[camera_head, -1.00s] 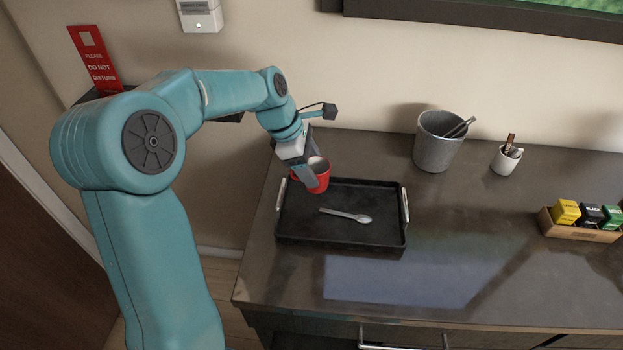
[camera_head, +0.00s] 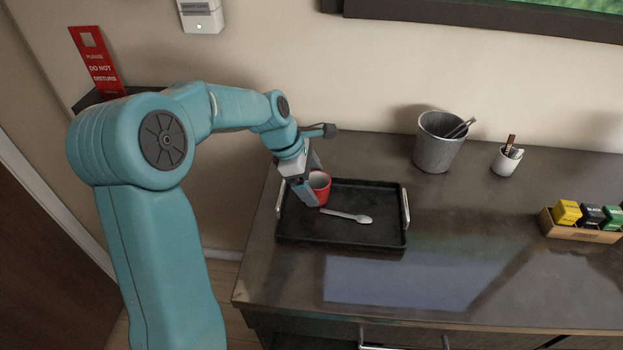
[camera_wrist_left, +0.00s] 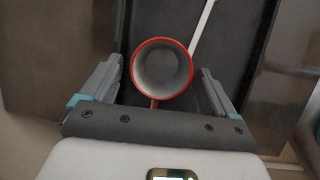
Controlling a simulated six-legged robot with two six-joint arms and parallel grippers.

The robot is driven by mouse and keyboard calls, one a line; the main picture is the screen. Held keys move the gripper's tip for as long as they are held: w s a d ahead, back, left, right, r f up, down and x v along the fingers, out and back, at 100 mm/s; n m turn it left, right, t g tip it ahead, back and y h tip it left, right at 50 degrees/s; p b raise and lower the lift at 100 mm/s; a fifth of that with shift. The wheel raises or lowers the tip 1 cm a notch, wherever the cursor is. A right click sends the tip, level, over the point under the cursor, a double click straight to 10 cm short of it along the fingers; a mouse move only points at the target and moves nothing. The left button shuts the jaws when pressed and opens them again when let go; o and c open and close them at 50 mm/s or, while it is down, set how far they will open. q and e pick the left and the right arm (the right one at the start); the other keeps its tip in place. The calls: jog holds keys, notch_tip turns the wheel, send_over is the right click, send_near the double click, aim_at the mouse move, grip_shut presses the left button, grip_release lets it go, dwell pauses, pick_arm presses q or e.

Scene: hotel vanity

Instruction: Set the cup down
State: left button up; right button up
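The red cup (camera_head: 321,188), pale inside, stands upright at the back left corner of the black tray (camera_head: 350,236). My left gripper (camera_head: 312,182) is at the cup, with one finger in front of it and hiding part of its left side. In the left wrist view the cup (camera_wrist_left: 161,68) is between the two spread fingers, with a narrow gap showing on each side. Its handle points toward the gripper's palm. My right gripper is not in view.
A spoon (camera_head: 346,215) lies on the tray, close to the cup. A grey bucket (camera_head: 437,145), a small white cup with sticks (camera_head: 506,160) and a box of tea packets (camera_head: 583,230) stand on the counter to the right. The front middle of the counter is clear.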

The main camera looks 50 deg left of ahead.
pick_arm(q)
jog(key=shift+r, duration=0.1)
jog(key=shift+r, duration=0.3)
jog(key=v, duration=1.1)
jog(key=shift+s+r+p, duration=0.2)
jog(key=shift+r+p, duration=0.1)
jog(key=shift+p, duration=0.15)
jog(key=shift+f, duration=0.15)
